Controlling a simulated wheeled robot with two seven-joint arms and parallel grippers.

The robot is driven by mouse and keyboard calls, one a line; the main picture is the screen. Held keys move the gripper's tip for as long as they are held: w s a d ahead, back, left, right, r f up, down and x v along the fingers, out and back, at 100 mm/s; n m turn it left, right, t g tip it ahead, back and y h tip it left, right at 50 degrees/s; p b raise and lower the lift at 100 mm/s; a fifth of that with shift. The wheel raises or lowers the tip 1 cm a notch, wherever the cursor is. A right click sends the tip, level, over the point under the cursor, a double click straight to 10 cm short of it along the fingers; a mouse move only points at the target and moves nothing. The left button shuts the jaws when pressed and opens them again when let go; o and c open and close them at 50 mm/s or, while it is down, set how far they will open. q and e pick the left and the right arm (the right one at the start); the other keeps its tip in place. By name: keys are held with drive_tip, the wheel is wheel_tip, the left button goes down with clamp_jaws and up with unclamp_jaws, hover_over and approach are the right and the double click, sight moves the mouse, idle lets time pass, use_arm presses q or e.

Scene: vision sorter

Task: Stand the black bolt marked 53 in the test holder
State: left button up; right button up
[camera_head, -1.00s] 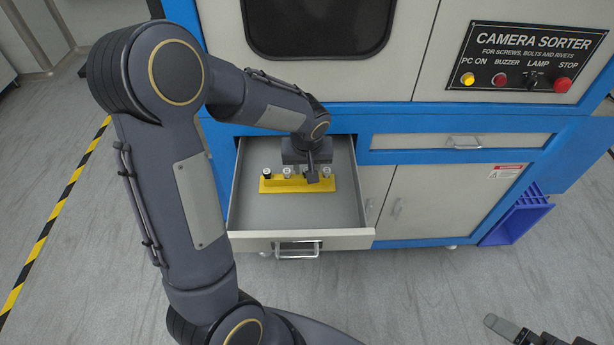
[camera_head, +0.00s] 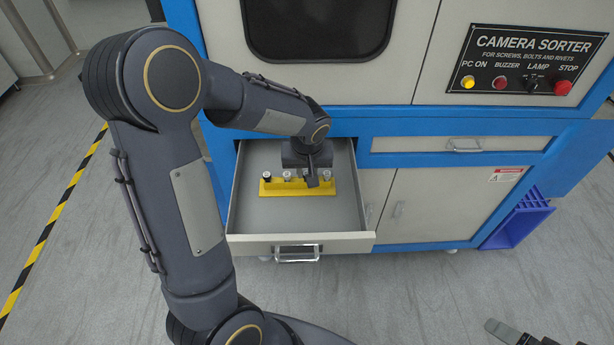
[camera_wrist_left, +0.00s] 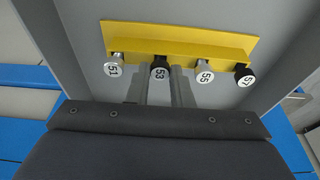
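A yellow strip rack (camera_head: 297,189) lies in the open drawer and holds a row of numbered bolts. In the left wrist view, the black bolt marked 53 (camera_wrist_left: 160,71) stands in this rack (camera_wrist_left: 180,40), in line with its neighbours. Silver bolt 51 (camera_wrist_left: 114,69), silver bolt 55 (camera_wrist_left: 204,75) and black bolt 57 (camera_wrist_left: 244,77) stand beside it. My left gripper (camera_wrist_left: 160,84) has its fingers apart, one on each side of bolt 53; contact is not clear. In the head view the left gripper (camera_head: 312,179) hides bolt 53. My right gripper (camera_head: 508,332) is partly cut off at the bottom right. No separate test holder is identifiable.
The drawer (camera_head: 250,243) has walls around the rack and bare floor in front of it. The blue and grey camera sorter cabinet (camera_head: 440,190) stands behind. A purple crate (camera_head: 520,222) sits on the floor at the right.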

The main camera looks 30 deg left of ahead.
use_arm(q)
drive_tip(key=shift+c, duration=0.5)
drive_tip(key=shift+w+a+p+v, duration=0.1)
drive_tip(key=shift+w+p+v, duration=0.1)
drive_tip(key=shift+p+v, duration=0.6)
drive_tip(key=shift+w+a+p+v, duration=0.15)
drive_tip(key=shift+p+v, duration=0.3)
drive_tip(key=shift+v, duration=0.55)
drive_tip(key=shift+w+a+p+v, duration=0.1)
drive_tip(key=shift+w+p+v, duration=0.1)
drive_tip(key=shift+p+v, duration=0.6)
drive_tip(key=shift+r, duration=0.25)
